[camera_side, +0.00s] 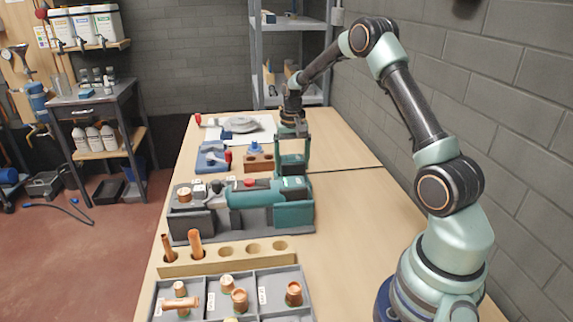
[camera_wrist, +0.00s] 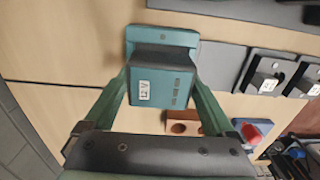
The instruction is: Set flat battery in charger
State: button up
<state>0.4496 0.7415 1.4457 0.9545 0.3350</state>
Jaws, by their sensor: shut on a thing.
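My gripper (camera_wrist: 155,88) is shut on a teal battery (camera_wrist: 160,80) with a white 12 V label and small dark marks on its face. In the side view my gripper (camera_side: 293,150) points down over the far part of the bench, with the battery (camera_side: 291,165) between its fingers. Whether the battery's lower end touches anything is unclear. To its right in the wrist view is a grey unit (camera_wrist: 222,65) with dark bays and white labels, which looks like the charger. In the side view it is mostly hidden behind the teal tool.
A teal tool (camera_side: 255,195) lies in a grey cradle (camera_side: 192,222) nearer the camera. A brown holed block (camera_side: 258,163) and a blue fixture with a red handle (camera_side: 213,158) stand left of my gripper. Copper fittings fill a grey tray (camera_side: 218,305) in front. The bench's right side is clear.

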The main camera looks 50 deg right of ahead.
jog(key=shift+f, duration=1.25)
dwell(0.3)
jog(key=o, duration=1.5)
notch_tip(320, 180, up, 12)
jog(key=s+a+r+n+t, duration=0.3)
jog(key=s+a+r+n, duration=0.15)
jog(key=a+r, duration=0.6)
jog(key=shift+s+a+f+n+t, duration=0.4)
jog(key=shift+s+a+n, duration=0.35)
jog(key=shift+s+a, duration=1.1)
jog(key=shift+s+a+f+n+t, duration=0.25)
jog(key=shift+s+a+n+t, duration=0.35)
jog(key=shift+s+a, duration=1.25)
jog(key=shift+s+a+f+n+t, duration=0.3)
jog(key=shift+s+a+n, duration=0.6)
jog(key=shift+s+a, duration=0.95)
jog(key=shift+s+d, duration=0.1)
